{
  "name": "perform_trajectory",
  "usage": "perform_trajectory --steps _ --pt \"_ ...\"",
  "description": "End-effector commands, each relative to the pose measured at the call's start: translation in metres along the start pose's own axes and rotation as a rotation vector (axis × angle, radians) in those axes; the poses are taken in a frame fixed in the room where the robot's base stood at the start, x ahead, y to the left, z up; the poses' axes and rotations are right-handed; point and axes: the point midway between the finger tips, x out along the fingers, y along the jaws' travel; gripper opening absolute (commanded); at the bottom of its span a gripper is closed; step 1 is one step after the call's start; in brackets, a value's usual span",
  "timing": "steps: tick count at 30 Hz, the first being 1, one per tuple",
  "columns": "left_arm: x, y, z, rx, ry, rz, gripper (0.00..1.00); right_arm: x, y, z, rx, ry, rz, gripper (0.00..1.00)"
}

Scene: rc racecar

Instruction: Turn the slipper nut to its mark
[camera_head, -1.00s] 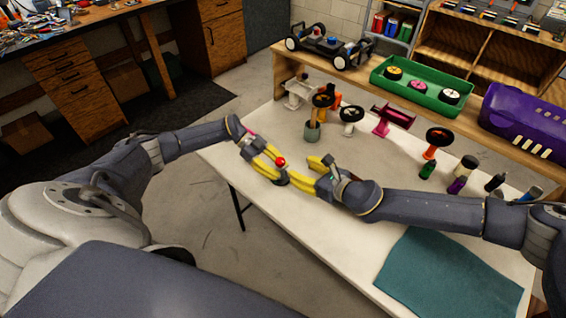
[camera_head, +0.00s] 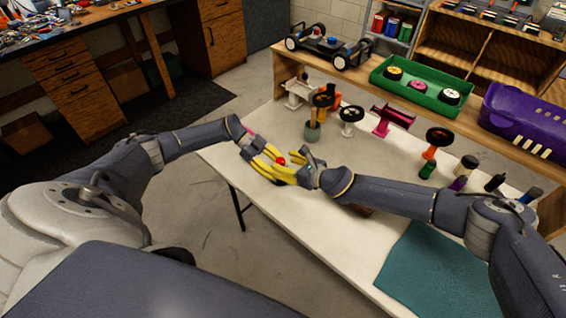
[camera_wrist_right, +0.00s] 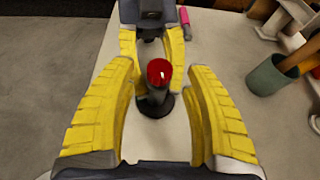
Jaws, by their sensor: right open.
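In the head view my right gripper (camera_head: 284,172) comes from the right. My left gripper (camera_head: 266,160) comes from the left; its fingers flank the post's far side in the wrist view (camera_wrist_right: 152,70). Whether they grip it is unclear. No mark is discernible.
A grey-green cup (camera_head: 312,131) stands behind the grippers, with small wheel stands (camera_head: 347,120) nearby. Bottles (camera_head: 465,165) stand at the right. A teal mat (camera_head: 440,270) lies at the table's front right. A shelf behind holds a green tray (camera_head: 455,110) and a chassis.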

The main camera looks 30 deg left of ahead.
Motion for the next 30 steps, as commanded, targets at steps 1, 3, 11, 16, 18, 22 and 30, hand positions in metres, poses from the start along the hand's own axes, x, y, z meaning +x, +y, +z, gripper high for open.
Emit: perform_trajectory --steps 1,3,11,16,18,22,30 --pt "0.000 0.000 0.000 0.000 0.000 0.000 0.00 0.004 0.000 -0.001 0.001 0.000 -0.001 0.52" --pt "0.000 0.000 0.000 0.000 0.000 0.000 0.00 0.009 0.001 -0.001 0.001 0.000 0.001 0.52" --pt "0.000 0.000 0.000 0.000 0.000 0.000 0.00 0.015 0.000 0.000 -0.001 0.000 0.000 0.52" --pt "0.000 0.000 0.000 0.000 0.000 0.000 0.00 0.015 0.000 0.000 -0.001 0.000 0.000 0.52" --pt "0.000 0.000 0.000 0.000 0.000 0.000 0.00 0.015 0.000 0.000 0.000 0.000 0.000 0.52" --pt "0.000 0.000 0.000 0.000 0.000 0.000 0.00 0.015 0.000 0.000 0.000 0.000 0.000 0.41" --pt "0.000 0.000 0.000 0.000 0.000 0.000 0.00 0.015 0.000 0.000 0.000 0.000 0.000 0.10"
